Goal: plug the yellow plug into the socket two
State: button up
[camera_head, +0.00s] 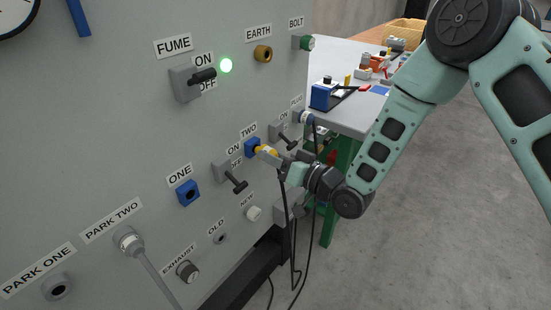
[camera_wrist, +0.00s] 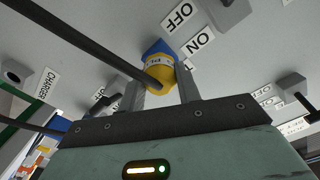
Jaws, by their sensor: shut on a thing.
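The yellow plug (camera_head: 264,151) is at the blue socket two (camera_head: 251,147), under the label TWO on the grey panel. My gripper (camera_head: 273,156) is shut on the plug, coming from the right. In the wrist view the plug (camera_wrist: 160,76) sits between the two fingers (camera_wrist: 162,90), with its front against the blue socket (camera_wrist: 157,48). The plug looks in line with the socket; how deep it sits is hidden. A black cable (camera_wrist: 95,45) crosses the wrist view in front of the panel up to the plug.
Black lever switches flank socket two, one at lower left (camera_head: 236,182) and one at upper right (camera_head: 288,142). Blue socket one (camera_head: 188,193) is farther left and empty. Black cables (camera_head: 293,240) hang below my gripper. A cluttered table (camera_head: 350,110) stands behind.

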jog(key=shift+b+x, duration=0.3)
jog(key=shift+x, duration=0.75)
jog(key=o, duration=1.2)
jog(key=shift+c, duration=0.2)
jog(key=shift+s+d, duration=0.1)
jog(key=b+v, duration=0.2)
jog(key=v, duration=1.5)
jog(key=shift+s, duration=0.1)
